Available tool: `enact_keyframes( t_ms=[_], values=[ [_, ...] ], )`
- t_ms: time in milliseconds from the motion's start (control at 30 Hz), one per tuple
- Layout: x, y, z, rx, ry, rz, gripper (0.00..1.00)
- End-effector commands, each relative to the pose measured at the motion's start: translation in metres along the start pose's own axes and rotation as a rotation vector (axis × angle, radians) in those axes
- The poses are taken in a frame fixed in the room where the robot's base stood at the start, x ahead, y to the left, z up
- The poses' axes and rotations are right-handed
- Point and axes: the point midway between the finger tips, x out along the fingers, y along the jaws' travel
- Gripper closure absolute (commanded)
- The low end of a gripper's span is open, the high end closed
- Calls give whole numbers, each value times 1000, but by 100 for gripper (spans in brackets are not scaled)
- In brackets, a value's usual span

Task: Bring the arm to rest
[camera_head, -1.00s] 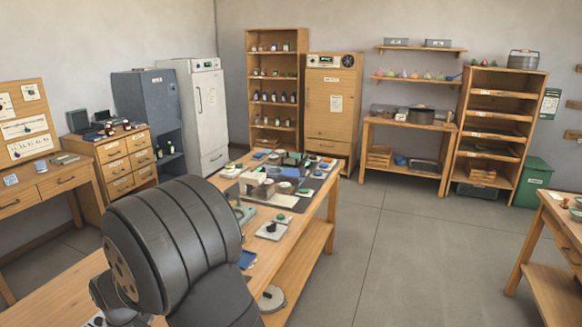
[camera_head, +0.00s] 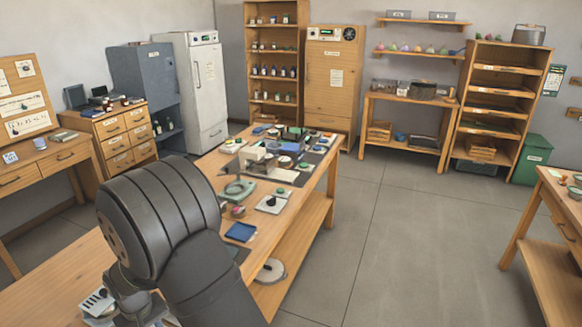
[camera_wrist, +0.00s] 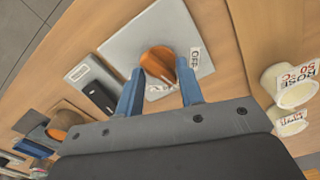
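My gripper (camera_wrist: 158,72) is open in the wrist view, its two blue fingers apart. An orange knob (camera_wrist: 158,62) on a pale grey plate (camera_wrist: 125,45) lies at and between the fingertips in that picture. I cannot tell whether the fingers touch it or are just above it. A label reading OFF (camera_wrist: 194,58) is beside the knob. In the head view my dark arm covers the lower left, over the wooden bench, and the gripper's fingers cannot be made out.
Two white labelled cups (camera_wrist: 290,85) stand right of the plate. A black-switched box (camera_wrist: 92,85) is to its left. The floor (camera_head: 400,240) at right is clear.

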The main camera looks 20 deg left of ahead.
Motion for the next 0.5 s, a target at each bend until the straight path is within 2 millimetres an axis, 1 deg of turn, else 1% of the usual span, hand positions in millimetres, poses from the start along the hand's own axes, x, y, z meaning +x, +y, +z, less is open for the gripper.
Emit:
enact_keyframes(
  t_ms=[233, 300, 400, 500],
  values=[
    [0, 1, 0, 201, 1, 1, 65],
    [-17, 1, -1, 201, 6, 0, 65],
    [-33, 1, -1, 199, 5, 0, 65],
    [-46, 1, 0, 198, 3, 0, 65]
  ],
)
